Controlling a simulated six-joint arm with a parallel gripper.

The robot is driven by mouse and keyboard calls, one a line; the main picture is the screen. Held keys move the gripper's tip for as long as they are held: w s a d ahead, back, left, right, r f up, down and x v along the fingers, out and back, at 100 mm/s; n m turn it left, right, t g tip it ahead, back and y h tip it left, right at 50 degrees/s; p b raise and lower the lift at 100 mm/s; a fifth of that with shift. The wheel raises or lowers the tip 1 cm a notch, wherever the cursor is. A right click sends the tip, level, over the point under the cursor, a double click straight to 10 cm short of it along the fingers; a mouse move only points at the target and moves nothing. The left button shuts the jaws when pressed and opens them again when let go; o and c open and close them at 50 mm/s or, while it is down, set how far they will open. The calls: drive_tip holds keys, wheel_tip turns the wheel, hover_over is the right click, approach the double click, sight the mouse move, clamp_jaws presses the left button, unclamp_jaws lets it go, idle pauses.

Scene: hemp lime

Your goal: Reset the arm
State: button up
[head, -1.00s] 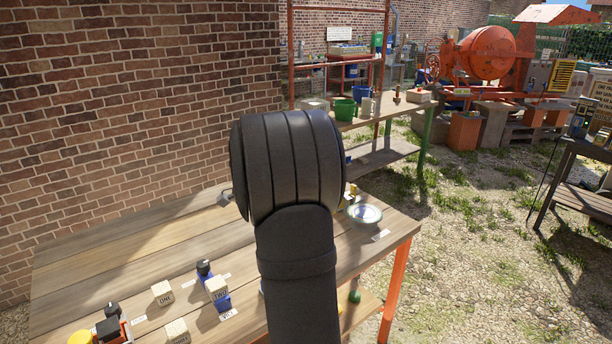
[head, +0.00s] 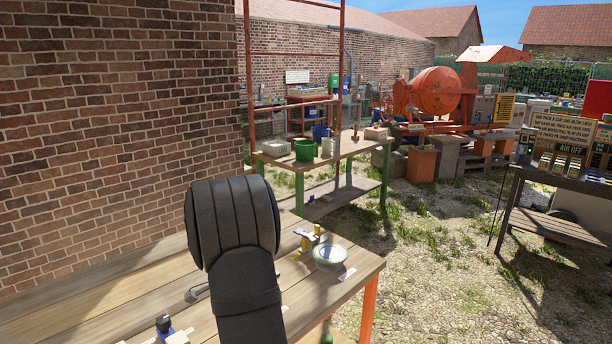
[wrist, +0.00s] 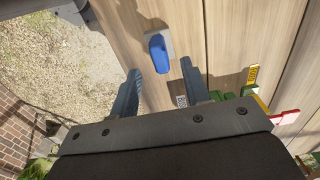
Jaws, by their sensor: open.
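My gripper (wrist: 164,90) shows in the wrist view with its two dark fingers apart and nothing between them. It is above a wooden table, near the table's edge. In the head view my dark arm stands over the wooden workbench (head: 130,285) and hides part of its top; the fingers cannot be seen there. A blue object on a grey base (wrist: 159,52) lies on the wood beyond the fingertips, apart from them.
A metal bowl (head: 329,257) and a yellow object (head: 304,240) stand near the bench's right end. A green bucket (head: 305,149) is on a second bench behind. A dark table with signs (head: 560,232) is at right. Gravel (head: 440,270) lies open between. A brick wall (head: 110,110) is at left.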

wheel_tip(320, 180, down, 4)
drive_tip(key=shift+f, duration=0.1)
idle(0.4)
wheel_tip(320, 180, up, 18)
wheel_tip(320, 180, down, 18)
drive_tip(key=shift+s+r, duration=0.1)
drive_tip(key=shift+r, duration=0.3)
wheel_tip(320, 180, up, 11)
drive_tip(key=shift+f, duration=0.2)
idle(1.2)
